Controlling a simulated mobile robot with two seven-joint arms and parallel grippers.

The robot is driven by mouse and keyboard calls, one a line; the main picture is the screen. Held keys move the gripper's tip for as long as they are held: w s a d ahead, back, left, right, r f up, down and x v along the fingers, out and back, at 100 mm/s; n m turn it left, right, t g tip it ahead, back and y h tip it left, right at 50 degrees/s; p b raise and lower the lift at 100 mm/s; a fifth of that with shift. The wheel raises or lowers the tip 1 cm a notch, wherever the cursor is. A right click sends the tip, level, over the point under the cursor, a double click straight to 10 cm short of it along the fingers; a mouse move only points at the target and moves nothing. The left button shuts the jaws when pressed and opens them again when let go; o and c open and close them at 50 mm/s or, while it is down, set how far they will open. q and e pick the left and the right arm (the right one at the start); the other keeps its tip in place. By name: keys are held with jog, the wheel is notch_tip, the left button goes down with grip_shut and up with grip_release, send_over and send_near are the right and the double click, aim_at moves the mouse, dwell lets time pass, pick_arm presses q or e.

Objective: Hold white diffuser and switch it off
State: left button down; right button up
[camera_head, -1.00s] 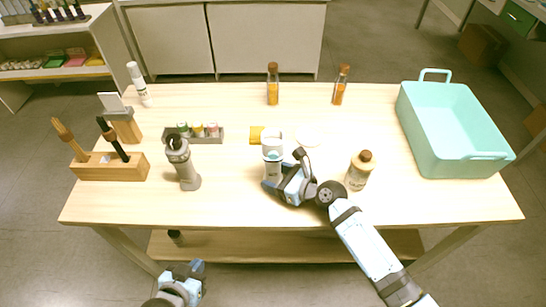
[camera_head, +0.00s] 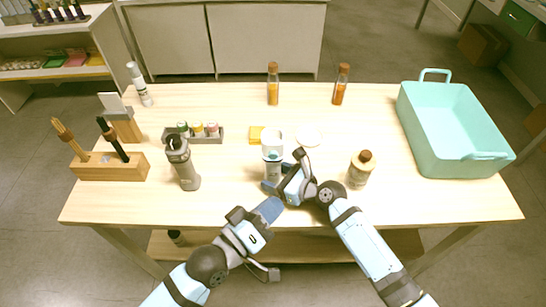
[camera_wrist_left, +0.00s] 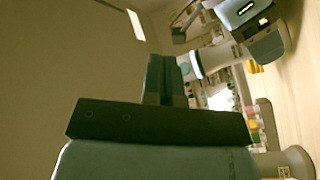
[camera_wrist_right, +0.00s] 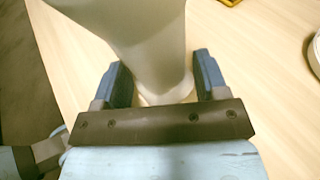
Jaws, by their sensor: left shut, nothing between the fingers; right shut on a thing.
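The white diffuser (camera_head: 272,158) stands upright near the table's front middle. My right gripper (camera_head: 273,186) is shut around its lower part. In the right wrist view the pale body (camera_wrist_right: 150,35) sits between the two blue fingers of the right gripper (camera_wrist_right: 160,74). My left gripper (camera_head: 273,205) is shut and empty, just in front of the diffuser's base at the table's front edge. In the left wrist view its closed fingers (camera_wrist_left: 165,75) show, with a pale cylinder, probably the diffuser, partly behind them. The switch cannot be made out.
A grey bottle-like device (camera_head: 182,162) stands to the left. A brown-capped bottle (camera_head: 359,169) stands right of my right gripper. A yellow block (camera_head: 256,135) and a white disc (camera_head: 307,136) lie behind. A teal crate (camera_head: 455,125) is at the right.

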aim_at(272, 169)
pick_arm(q)
jog(key=w, duration=0.8)
jog(key=shift+w, duration=0.4)
jog(key=shift+d+r, duration=0.1)
jog(key=shift+r, duration=0.05)
dwell(1.6)
jog(key=shift+w, duration=0.4)
jog(key=shift+s, duration=0.45)
jog(key=s, duration=0.6)
dwell(0.5)
